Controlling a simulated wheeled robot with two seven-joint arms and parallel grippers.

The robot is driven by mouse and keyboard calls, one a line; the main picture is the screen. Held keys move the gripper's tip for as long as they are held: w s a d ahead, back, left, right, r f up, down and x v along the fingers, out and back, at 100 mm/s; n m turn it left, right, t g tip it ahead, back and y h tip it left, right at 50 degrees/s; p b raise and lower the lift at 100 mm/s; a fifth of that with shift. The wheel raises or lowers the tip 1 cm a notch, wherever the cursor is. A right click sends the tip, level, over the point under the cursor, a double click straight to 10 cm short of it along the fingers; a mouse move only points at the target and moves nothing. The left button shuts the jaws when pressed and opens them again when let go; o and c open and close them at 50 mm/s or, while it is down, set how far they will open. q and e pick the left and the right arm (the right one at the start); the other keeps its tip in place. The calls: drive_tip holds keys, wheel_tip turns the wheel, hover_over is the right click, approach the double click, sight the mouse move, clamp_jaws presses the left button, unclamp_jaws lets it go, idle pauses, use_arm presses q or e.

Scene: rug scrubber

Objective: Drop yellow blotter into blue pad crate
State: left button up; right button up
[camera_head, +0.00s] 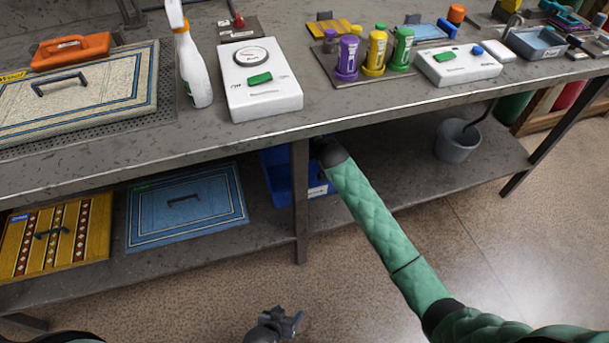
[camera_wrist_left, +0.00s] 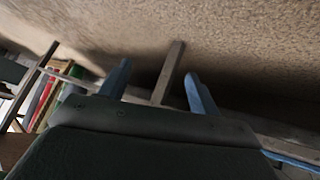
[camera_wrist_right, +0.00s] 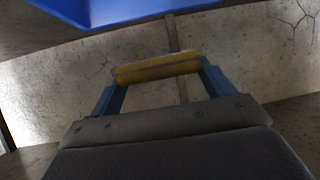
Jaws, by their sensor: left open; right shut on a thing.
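The blue pad crate (camera_head: 275,178) stands on the lower shelf behind a table leg, partly hidden by the leg and the tabletop. Its blue side also shows at the top of the right wrist view (camera_wrist_right: 125,10). My right gripper (camera_wrist_right: 158,72) is shut on the yellow blotter (camera_wrist_right: 155,69), a yellow bar across its fingertips. The blotter appears close to the crate; I cannot tell whether it is over it. In the head view my right arm reaches under the tabletop, hiding that gripper. My left gripper (camera_head: 284,322) is open and empty above the floor; its spread fingers show in its wrist view (camera_wrist_left: 157,82).
A blue mat (camera_head: 215,200) and a yellow-brown striped mat (camera_head: 90,240) lie on the lower shelf to the left. A grey bucket (camera_head: 456,145) stands on the shelf to the right. The tabletop edge and table leg (camera_head: 300,215) are obstacles near the crate.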

wheel_tip(320, 180, down, 2)
drive_tip(key=shift+f+b, duration=0.1)
drive_tip(key=shift+b, duration=1)
drive_tip(key=shift+f, duration=0.1)
use_arm(q)
drive_tip(key=w+d+r+t+b, duration=0.1)
drive_tip(key=w+r+t+b, duration=0.2)
drive_tip(key=w+r+t, duration=0.6)
drive_tip(key=w+r, duration=0.1)
drive_tip(key=r, duration=0.3)
drive_tip(key=w+r+t+h+b, duration=0.1)
drive_tip(key=w+r, duration=0.2)
drive_tip(key=r, duration=0.3)
drive_tip(key=w+r+t+h, duration=0.1)
drive_tip(key=w+r, duration=0.1)
drive_tip(key=r, duration=0.3)
drive_tip(key=shift+w+d+r, duration=0.15)
drive_tip(key=shift+d+r, duration=0.05)
drive_tip(key=shift+r, duration=0.2)
use_arm(e)
drive_tip(key=shift+f, duration=1.75)
